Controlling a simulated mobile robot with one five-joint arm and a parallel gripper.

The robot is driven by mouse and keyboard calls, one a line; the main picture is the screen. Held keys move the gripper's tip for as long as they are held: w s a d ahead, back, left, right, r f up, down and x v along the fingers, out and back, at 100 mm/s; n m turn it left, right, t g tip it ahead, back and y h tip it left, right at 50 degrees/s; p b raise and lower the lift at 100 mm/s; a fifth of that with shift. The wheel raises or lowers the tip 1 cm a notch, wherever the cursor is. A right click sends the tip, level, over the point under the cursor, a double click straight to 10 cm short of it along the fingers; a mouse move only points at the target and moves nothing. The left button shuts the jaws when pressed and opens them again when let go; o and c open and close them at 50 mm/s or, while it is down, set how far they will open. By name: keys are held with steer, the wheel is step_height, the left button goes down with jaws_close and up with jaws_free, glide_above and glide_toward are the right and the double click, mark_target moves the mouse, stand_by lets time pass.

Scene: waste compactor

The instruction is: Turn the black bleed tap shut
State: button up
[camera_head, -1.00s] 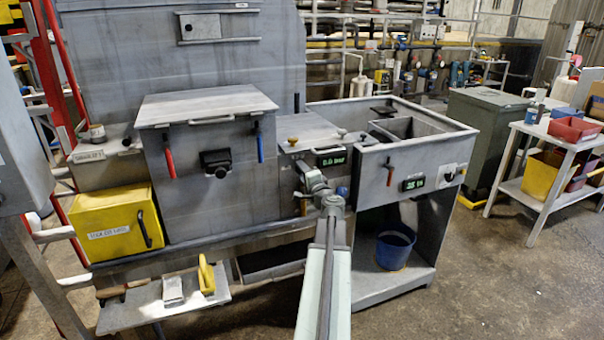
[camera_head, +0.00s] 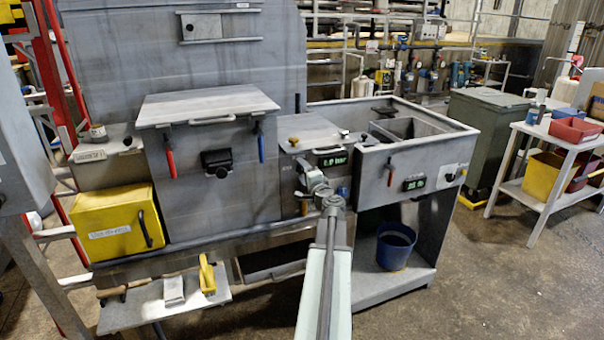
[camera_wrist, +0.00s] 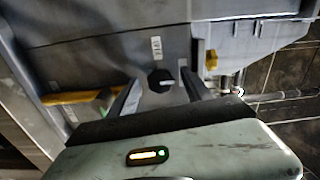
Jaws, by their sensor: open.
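A round black tap (camera_wrist: 160,80) with a pale pointer mark shows in the wrist view, on a grey panel between two small white labels. I take it for the bleed tap. My gripper (camera_wrist: 159,76) is open, with one finger on each side of the tap. A gap shows beside each finger; I cannot tell whether either touches it. In the head view my gripper (camera_head: 304,174) is at the middle grey housing, below and left of the green display (camera_head: 332,161). It hides the tap there.
A yellow handle (camera_wrist: 70,97) is left of the gripper. A red lever (camera_head: 170,164) and a blue lever (camera_head: 261,148) hang on the housing to the left. A blue bucket (camera_head: 395,246) stands on the lower shelf.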

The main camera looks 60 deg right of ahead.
steer(key=v, duration=0.7)
steer(key=shift+s+a, duration=0.25)
steer(key=shift+a, duration=0.05)
steer(key=shift+w, duration=0.1)
steer(key=w+a+f+n+y+p, duration=0.25)
steer(key=w+a+n+y, duration=0.45)
steer(key=w+a, duration=0.8)
steer(key=w+a+f+n+g+y+p, duration=0.1)
steer(key=w+a+f+n+g+y, duration=0.2)
steer(key=a, duration=0.7)
steer(key=w+a+f+n+y, duration=0.3)
steer(key=w+a+n, duration=0.15)
steer(key=a, duration=0.55)
steer(key=a+f+n+g+y+p, duration=0.1)
steer(key=a+f+n+g, duration=0.1)
steer(key=a, duration=0.5)
steer(key=a+f+n+g+p, duration=0.1)
steer(key=a+f+n+g, duration=0.15)
steer(key=a, duration=0.55)
steer(key=s+a+f+n+g+h+p, duration=0.2)
steer(key=s+a+n+g, duration=0.3)
steer(key=a, duration=0.9)
steer(key=s+f+g+h, duration=0.1)
steer(key=s+g, duration=0.1)
steer(key=s, duration=0.1)
steer(key=shift+s+a, duration=0.25)
steer(key=shift+a, duration=0.05)
